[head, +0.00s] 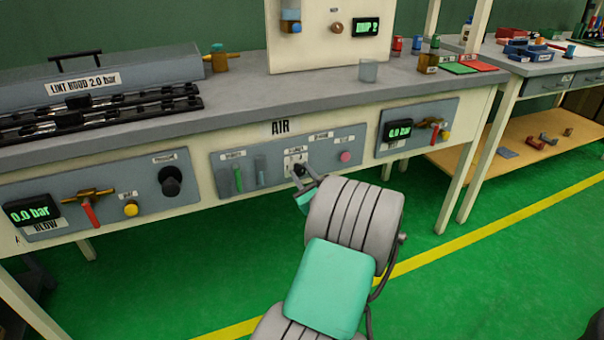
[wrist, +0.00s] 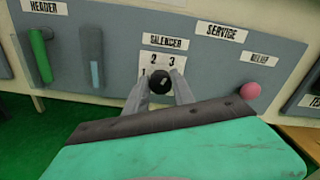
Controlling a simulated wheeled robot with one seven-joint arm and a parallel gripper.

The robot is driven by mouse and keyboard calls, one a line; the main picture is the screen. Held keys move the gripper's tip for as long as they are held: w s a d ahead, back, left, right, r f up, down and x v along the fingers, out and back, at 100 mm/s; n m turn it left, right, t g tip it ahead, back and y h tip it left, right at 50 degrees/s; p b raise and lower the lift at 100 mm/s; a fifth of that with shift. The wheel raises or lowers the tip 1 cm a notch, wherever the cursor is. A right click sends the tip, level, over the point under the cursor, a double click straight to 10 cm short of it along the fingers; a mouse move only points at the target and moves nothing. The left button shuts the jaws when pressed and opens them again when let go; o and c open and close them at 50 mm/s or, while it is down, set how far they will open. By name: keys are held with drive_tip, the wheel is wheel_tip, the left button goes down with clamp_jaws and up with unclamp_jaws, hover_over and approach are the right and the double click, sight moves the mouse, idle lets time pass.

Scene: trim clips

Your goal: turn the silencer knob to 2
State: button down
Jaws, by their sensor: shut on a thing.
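The silencer knob (wrist: 160,81) is a round black knob under the SILENCER label, on a white plate with the numbers 1, 2 and 3 around it. It sits on the grey AIR panel (head: 220,162), below the bench top. My gripper (wrist: 158,86) is shut on the knob, with one finger on each side of it in the wrist view. In the head view my gripper (head: 304,174) reaches the panel from the lower right and mostly hides the knob. The knob's pointer cannot be made out, so its setting cannot be told.
A pink button (wrist: 250,90) sits right of the knob under a label. A green handle (wrist: 40,55) and a sight tube (wrist: 92,60) are to the left. Gauge panels reading 0.0 bar flank the AIR panel, including the BLOW panel (head: 150,207). The green floor in front is clear.

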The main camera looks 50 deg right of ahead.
drive_tip(key=n, duration=0.5)
drive_tip(key=n+b, duration=0.1)
drive_tip(key=n, duration=0.4)
drive_tip(key=shift+a+f+b, duration=0.1)
drive_tip(key=shift+b, duration=0.3)
drive_tip(key=shift+n, duration=0.3)
drive_tip(key=c, duration=1.1)
unclamp_jaws()
drive_tip(key=shift+o, duration=0.2)
drive_tip(key=p+v, duration=0.1)
drive_tip(key=v, duration=0.6)
drive_tip(key=shift+s+a, duration=0.2)
drive_tip(key=shift+s, duration=0.1)
